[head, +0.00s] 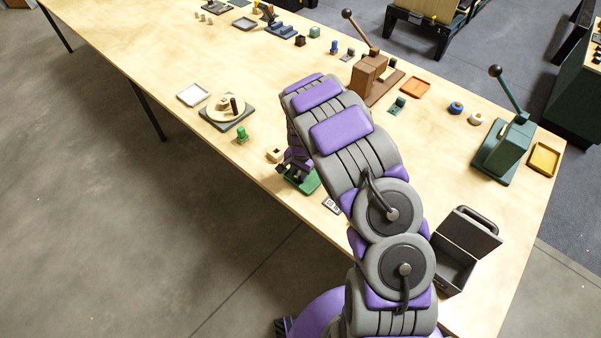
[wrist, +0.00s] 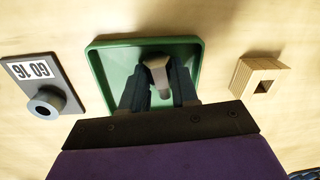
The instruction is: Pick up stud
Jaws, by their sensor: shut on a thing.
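The stud (wrist: 158,72) is a grey-brown piece with a wider faceted head and a narrower shank. It is between the two dark fingers of my gripper (wrist: 158,88) in the wrist view, and the fingers are shut on it. A green tray (wrist: 104,62) with a raised rim lies behind and below the stud; I cannot tell whether the stud touches its floor. In the head view my gripper (head: 284,170) is low at the near edge of the table, over the green tray (head: 313,184). The stud cannot be made out there.
A grey gauge marked "GO 16" (wrist: 30,70) with a ring is left of the tray in the wrist view. A wooden block with a square hole (wrist: 248,80) is to the right. An open dark box (head: 456,275) stands right of my arm, near a green lever press (head: 500,150).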

